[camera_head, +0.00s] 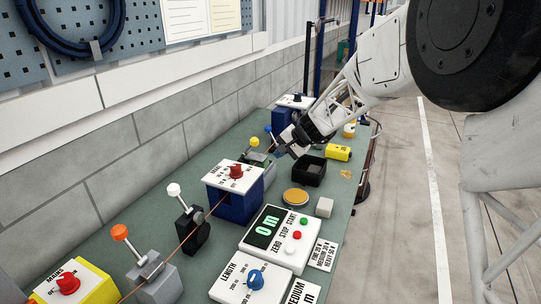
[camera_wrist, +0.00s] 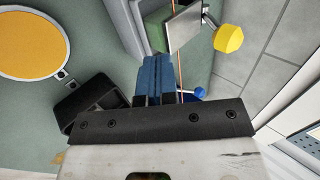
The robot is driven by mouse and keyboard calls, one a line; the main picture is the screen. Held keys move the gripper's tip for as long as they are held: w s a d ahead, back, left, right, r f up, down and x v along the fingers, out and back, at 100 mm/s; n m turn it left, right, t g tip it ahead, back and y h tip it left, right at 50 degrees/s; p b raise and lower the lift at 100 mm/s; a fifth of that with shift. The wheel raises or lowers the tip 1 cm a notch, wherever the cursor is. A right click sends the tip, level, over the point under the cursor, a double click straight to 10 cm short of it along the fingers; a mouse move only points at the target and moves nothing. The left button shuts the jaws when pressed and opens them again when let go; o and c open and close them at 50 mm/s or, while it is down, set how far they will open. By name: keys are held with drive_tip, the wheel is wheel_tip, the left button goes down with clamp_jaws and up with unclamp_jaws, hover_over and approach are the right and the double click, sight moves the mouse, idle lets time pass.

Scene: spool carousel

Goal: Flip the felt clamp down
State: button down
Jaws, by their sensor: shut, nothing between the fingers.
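The felt clamp shows in the head view as a yellow knob (camera_head: 254,142) above a pale grey and green body, partly hidden by other things. In the wrist view its green block (camera_wrist: 156,30), tilted metal plate (camera_wrist: 184,27) and yellow knob (camera_wrist: 228,38) show at the top. The knob stands up off the block, so the plate looks raised. My gripper (camera_head: 277,152) is just right of the clamp in the head view. In the wrist view its blue fingers (camera_wrist: 155,60) are together and empty, with their tips close to the green block; contact cannot be told.
A blue-knobbed lever (camera_wrist: 199,92) is close beside my fingers. A black open tray (camera_head: 309,172) is under my gripper's right side. A blue box with a red knob (camera_head: 235,171) stands nearer the camera. An orange thread (camera_wrist: 178,70) runs past the clamp. The wall is at left.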

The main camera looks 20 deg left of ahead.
drive_tip(key=shift+d+r, duration=0.35)
drive_tip(key=shift+d, duration=0.3)
drive_tip(key=shift+d+r, duration=0.35)
drive_tip(key=shift+d, duration=0.25)
drive_tip(key=s+d+r+t+h, duration=0.1)
drive_tip(key=s+d+r, duration=0.2)
drive_tip(key=s+d, duration=0.5)
drive_tip(key=s+d+r+h, duration=0.2)
drive_tip(key=s+d+r, duration=0.2)
drive_tip(key=d, duration=0.7)
drive_tip(key=s+d+r+t+h, duration=0.1)
drive_tip(key=s+d+r, duration=0.2)
drive_tip(key=s+d, duration=0.5)
drive_tip(key=s+d+f+h, duration=0.3)
drive_tip(key=s+d+h, duration=0.2)
drive_tip(key=s+d, duration=1.6)
drive_tip(key=shift+s+d+f+t, duration=0.2)
drive_tip(key=shift+s+t, duration=0.1)
drive_tip(key=shift+s, duration=0.4)
